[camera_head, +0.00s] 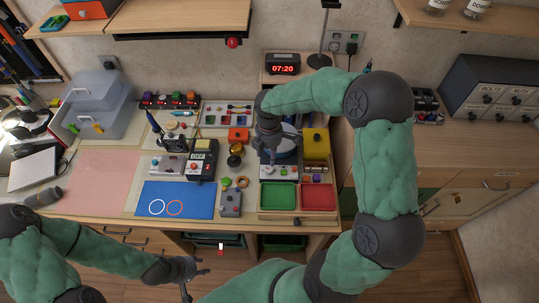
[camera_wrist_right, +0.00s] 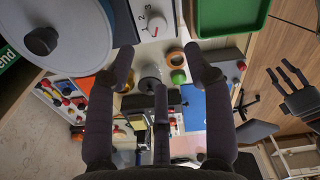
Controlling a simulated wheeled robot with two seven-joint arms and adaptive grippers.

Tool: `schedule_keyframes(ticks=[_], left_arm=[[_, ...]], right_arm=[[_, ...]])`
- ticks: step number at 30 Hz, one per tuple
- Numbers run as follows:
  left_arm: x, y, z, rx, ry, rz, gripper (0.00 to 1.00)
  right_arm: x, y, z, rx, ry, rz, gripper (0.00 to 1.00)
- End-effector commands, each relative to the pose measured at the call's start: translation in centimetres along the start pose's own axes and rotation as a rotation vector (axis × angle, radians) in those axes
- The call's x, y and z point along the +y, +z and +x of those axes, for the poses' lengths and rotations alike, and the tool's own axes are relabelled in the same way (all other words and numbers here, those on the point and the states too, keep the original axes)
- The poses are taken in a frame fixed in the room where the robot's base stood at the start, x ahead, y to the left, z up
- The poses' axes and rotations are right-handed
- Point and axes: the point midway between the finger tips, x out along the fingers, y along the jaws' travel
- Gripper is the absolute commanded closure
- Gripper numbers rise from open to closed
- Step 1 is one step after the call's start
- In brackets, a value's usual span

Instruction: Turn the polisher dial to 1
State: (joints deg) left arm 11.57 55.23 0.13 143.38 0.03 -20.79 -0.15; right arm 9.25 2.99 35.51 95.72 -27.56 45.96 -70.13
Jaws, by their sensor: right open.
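The polisher shows in the right wrist view as a large blue-grey wheel (camera_wrist_right: 75,38) with a dark hub at the upper left. Beside it, a white dial (camera_wrist_right: 157,25) sits on a light panel with small numbers; its exact setting is too small to tell. In the head view, the polisher's base panel (camera_head: 281,172) shows just below my right gripper (camera_head: 279,150), which hides much of the machine. My right gripper's fingers (camera_wrist_right: 156,72) are spread and empty, apart from the dial. My left gripper (camera_head: 186,272) hangs in front of the table, its fingers apart and empty.
A green tray (camera_head: 278,196) and a red tray (camera_head: 318,196) lie in front of the polisher. A yellow box (camera_head: 316,143) stands at its right. A grey switch box (camera_head: 230,203) and a brass knob-like item (camera_head: 235,154) stand at its left. The pink mat (camera_head: 97,184) is clear.

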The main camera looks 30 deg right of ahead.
Motion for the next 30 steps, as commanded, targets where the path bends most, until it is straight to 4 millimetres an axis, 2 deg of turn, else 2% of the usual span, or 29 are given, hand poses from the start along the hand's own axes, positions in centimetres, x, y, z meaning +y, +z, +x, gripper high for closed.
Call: schedule_keyframes(ticks=[5,21,30], left_arm=[[-0.1,0.1,0.2,-0.001,0.000,-0.001,0.60],[-0.9,0.0,2.4,-0.001,0.000,-0.001,0.60],[-1.0,0.0,2.7,-0.001,0.000,-0.001,0.60]], right_arm=[[0.0,0.2,0.5,-0.007,-0.001,-0.015,0.48],[0.0,0.2,9.0,-0.006,-0.001,-0.013,0.48],[0.1,0.3,10.5,-0.006,0.002,-0.012,0.48]])
